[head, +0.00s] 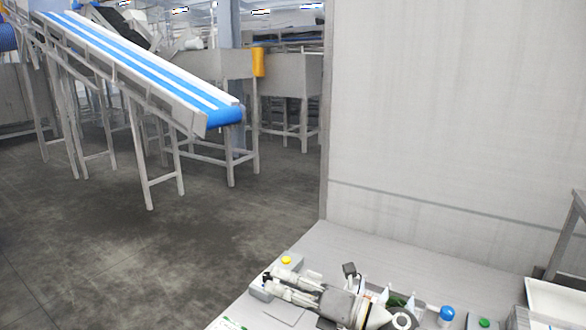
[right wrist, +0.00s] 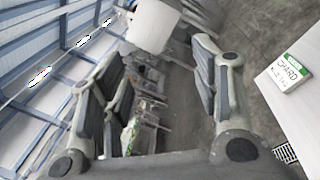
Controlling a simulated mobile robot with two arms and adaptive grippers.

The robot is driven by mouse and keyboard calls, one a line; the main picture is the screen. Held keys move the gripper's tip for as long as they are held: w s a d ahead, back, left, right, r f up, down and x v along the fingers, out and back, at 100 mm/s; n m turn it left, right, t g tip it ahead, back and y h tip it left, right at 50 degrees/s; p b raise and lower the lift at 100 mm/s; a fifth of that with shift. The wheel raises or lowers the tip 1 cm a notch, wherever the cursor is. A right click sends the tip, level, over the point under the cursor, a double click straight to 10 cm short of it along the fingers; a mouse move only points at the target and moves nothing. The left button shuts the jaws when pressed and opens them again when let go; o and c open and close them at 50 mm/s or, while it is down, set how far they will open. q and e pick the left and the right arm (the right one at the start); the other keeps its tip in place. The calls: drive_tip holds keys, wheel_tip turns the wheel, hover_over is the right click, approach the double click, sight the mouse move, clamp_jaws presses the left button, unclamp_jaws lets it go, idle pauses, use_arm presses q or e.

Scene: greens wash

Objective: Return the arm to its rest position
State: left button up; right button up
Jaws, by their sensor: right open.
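My right gripper (head: 282,284) is near the front of the head view, over the grey work table (head: 400,262), with its fingers pointing left. In the right wrist view its two fingers (right wrist: 160,90) are spread apart, with nothing visible held between them. My right arm comes in from the bottom right and hides part of the table. My left gripper is not in the head view.
A grey box with a yellow button (head: 286,260) stands close behind the right gripper. A blue-topped item (head: 446,313), a green button (head: 484,322) and a white tray (head: 556,303) are at right. A CHARD label (right wrist: 288,70) shows in the wrist view. A conveyor (head: 150,68) stands beyond open floor.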

drive_tip(key=d+m+t+h, duration=0.7)
drive_tip(key=m+t, duration=0.3)
drive_tip(key=m, duration=0.7)
drive_tip(key=s+d+f+m+g+h, duration=0.3)
drive_tip(key=s+d+f+m+h, duration=0.2)
drive_tip(key=d+f+m+h, duration=0.55)
drive_tip(key=s+d+f+m+g, duration=0.2)
drive_tip(key=s+f+m+g, duration=0.5)
drive_tip(key=s, duration=0.7)
drive_tip(key=s+d+f+m+g, duration=0.25)
drive_tip(key=s+f+g, duration=0.4)
drive_tip(key=s, duration=0.75)
wheel_tip(320, 180, down, 33)
drive_tip(key=b, duration=0.6)
drive_tip(key=s+d+f+b, duration=0.3)
drive_tip(key=s+f+b, duration=0.1)
drive_tip(key=s+f, duration=1.3)
wheel_tip(320, 180, down, 4)
drive_tip(key=shift+r+n, duration=0.1)
drive_tip(key=shift+n, duration=0.3)
